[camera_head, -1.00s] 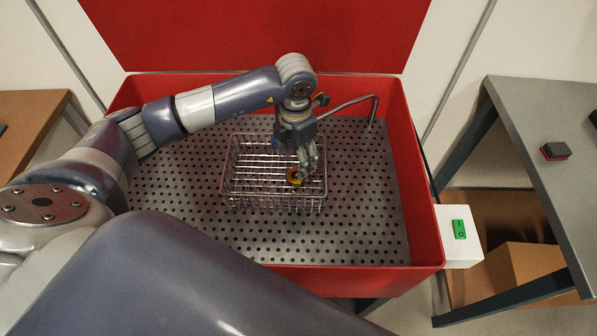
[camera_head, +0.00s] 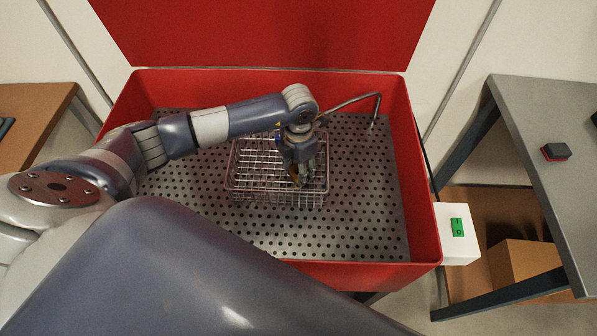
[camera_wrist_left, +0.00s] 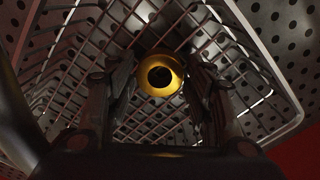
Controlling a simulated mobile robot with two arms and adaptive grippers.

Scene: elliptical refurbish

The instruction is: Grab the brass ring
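The brass ring (camera_wrist_left: 160,75) lies in the wire basket (camera_head: 250,190) and shows gold between my fingers in the left wrist view. In the head view only a sliver of brass (camera_head: 293,173) shows, mostly hidden by my gripper. My left gripper (camera_head: 303,180) points down into the right part of the basket, over the ring. In the left wrist view its two fingers (camera_wrist_left: 160,100) stand apart, one on each side of the ring, with gaps to it. My right gripper is not in view.
The basket stands on the perforated metal floor (camera_head: 350,220) of a red-walled washer tub (camera_head: 400,160). A bent metal pipe (camera_head: 350,98) rises behind the gripper. A box with a green switch (camera_head: 457,227) sits at the tub's right. A grey table (camera_head: 530,110) stands further right.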

